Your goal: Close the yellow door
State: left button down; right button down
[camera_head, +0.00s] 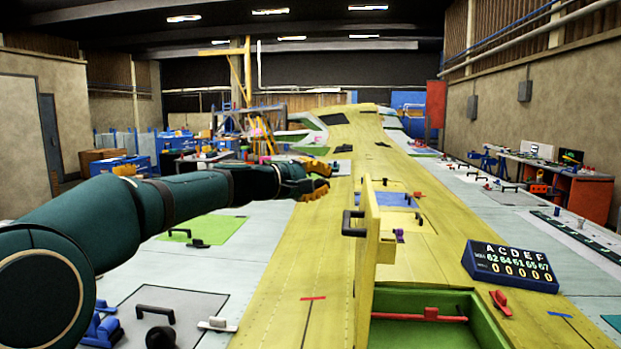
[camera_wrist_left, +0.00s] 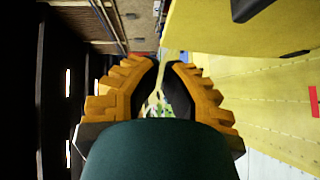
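The yellow door (camera_head: 367,255) stands upright on its edge, swung open beside a green-lined compartment (camera_head: 480,320) in the yellow wing panel. A black handle (camera_head: 352,223) sticks out from the door's left face. My left gripper (camera_head: 326,179) is beyond and to the left of the door, apart from it, above the wing. In the left wrist view, the yellow-and-black fingers (camera_wrist_left: 161,65) curve in with their tips almost together and nothing between them. The door (camera_wrist_left: 225,32) shows at the upper right there, with a black handle cut off at the top edge. My right gripper is out of view.
A blue score display (camera_head: 508,266) stands right of the compartment. A red handle (camera_head: 430,315) lies across the compartment, and another red clamp (camera_head: 500,302) sits beside it. Black handles and small tools lie on the grey panels at left. A red workbench (camera_head: 575,188) stands at right.

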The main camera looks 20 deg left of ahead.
pick_arm(q)
jog(key=w+d, duration=0.5)
jog(key=d, duration=0.1)
jog(key=shift+f, duration=0.4)
